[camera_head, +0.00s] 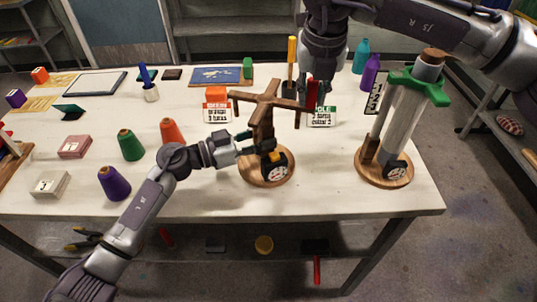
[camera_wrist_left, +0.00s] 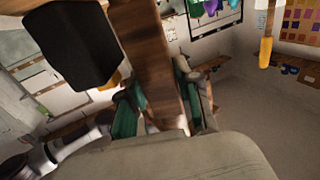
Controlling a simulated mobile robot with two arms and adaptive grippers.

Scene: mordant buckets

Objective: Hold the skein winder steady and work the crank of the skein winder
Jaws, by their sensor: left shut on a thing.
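The skein winder is a brown wooden post on a round base (camera_head: 250,176), with crossed arms (camera_head: 266,98) on top and a black dial box (camera_head: 276,165) low on its side. My left gripper (camera_head: 258,147) is shut on the post, just above the dial. In the left wrist view the post (camera_wrist_left: 148,55) stands between the fingers, and the dark dial box (camera_wrist_left: 70,45) is beside it. A red upright handle (camera_head: 311,93) stands at the right arm end. My right gripper (camera_head: 317,87) is at this handle; its fingers are largely hidden, so its closure is unclear.
A second device with a green top (camera_head: 418,84) and round wooden base (camera_head: 386,178) stands close on the right. Orange (camera_head: 171,131), green (camera_head: 130,145) and purple (camera_head: 114,183) cones are on the left. Small signs (camera_head: 217,113) stand behind the winder. The front table strip is clear.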

